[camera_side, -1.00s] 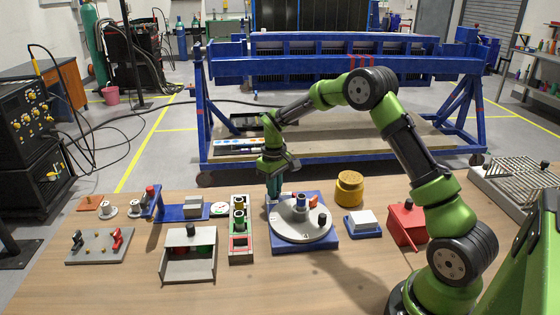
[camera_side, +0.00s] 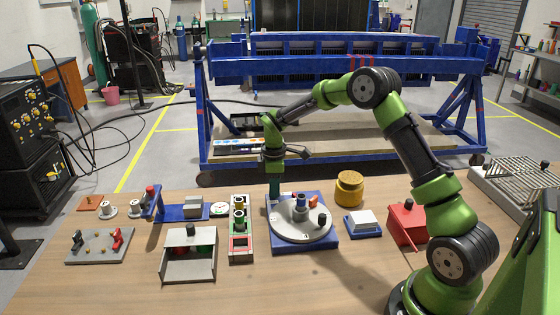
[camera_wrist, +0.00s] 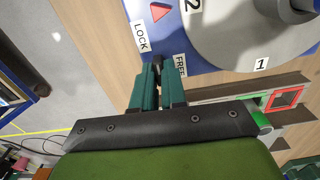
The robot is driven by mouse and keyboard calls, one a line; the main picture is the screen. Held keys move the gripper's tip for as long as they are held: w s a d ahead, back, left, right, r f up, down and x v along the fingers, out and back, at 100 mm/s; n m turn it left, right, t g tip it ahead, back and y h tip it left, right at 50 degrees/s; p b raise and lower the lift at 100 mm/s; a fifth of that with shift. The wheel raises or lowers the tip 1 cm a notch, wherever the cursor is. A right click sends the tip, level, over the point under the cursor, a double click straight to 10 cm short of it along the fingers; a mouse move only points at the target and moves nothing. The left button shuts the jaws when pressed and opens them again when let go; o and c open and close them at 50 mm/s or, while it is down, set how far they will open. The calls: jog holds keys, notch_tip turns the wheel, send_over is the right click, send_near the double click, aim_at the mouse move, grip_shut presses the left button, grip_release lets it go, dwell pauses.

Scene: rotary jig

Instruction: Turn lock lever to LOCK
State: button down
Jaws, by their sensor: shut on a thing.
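The rotary jig is a blue square base (camera_side: 283,246) with a round grey turntable (camera_side: 300,234), which also shows in the wrist view (camera_wrist: 228,40). My gripper (camera_side: 275,195) points down at the jig's back left corner. In the wrist view its teal fingers (camera_wrist: 158,68) are shut on the small dark lock lever (camera_wrist: 157,61), of which little shows. The LOCK label (camera_wrist: 141,37) lies just beyond the fingertips to the left. The FREE label (camera_wrist: 180,67) lies close to the right finger and is partly covered. In the side view the lever is hidden by the fingers.
A black knob (camera_side: 322,220) and a blue-grey post (camera_side: 300,200) stand on the turntable. A yellow round container (camera_side: 349,187), a white block on blue (camera_side: 363,222) and a red box (camera_side: 407,224) stand right.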

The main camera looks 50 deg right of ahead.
jog(key=shift+n, duration=0.3)
dwell(0.4)
jog(key=c, duration=1.2)
grip_release()
notch_tip(320, 180, up, 17)
